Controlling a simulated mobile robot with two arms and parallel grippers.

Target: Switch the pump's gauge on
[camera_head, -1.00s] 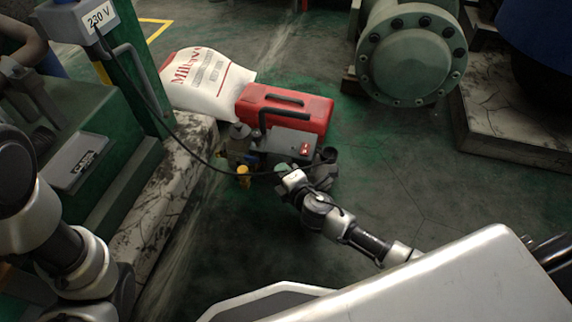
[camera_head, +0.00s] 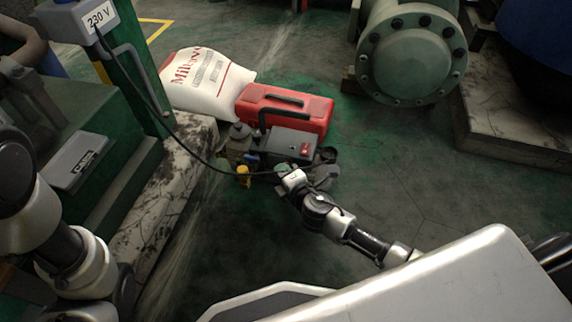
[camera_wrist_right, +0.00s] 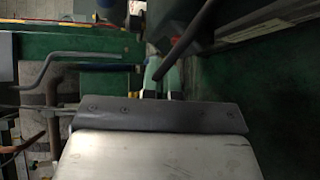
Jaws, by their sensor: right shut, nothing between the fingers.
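The pump (camera_head: 252,146) stands on the dark floor in the middle of the head view. Its grey box (camera_head: 284,142) carries a small red switch-like part (camera_head: 305,149). I cannot make out a gauge reading or the switch's position. My right gripper (camera_head: 283,171) is shut and empty, low at the near side of the pump, left of and below the red part. I cannot tell whether it touches the pump. The wrist view does not clearly show the pump. My left arm enters at the left; its gripper is not visible.
A red case (camera_head: 315,108) and a white sack (camera_head: 205,82) lie behind the pump. A black cable (camera_head: 190,151) runs from the 230 V post (camera_head: 133,75) to the pump. A flanged pipe (camera_head: 412,65) stands at the upper right. Floor right of the pump is clear.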

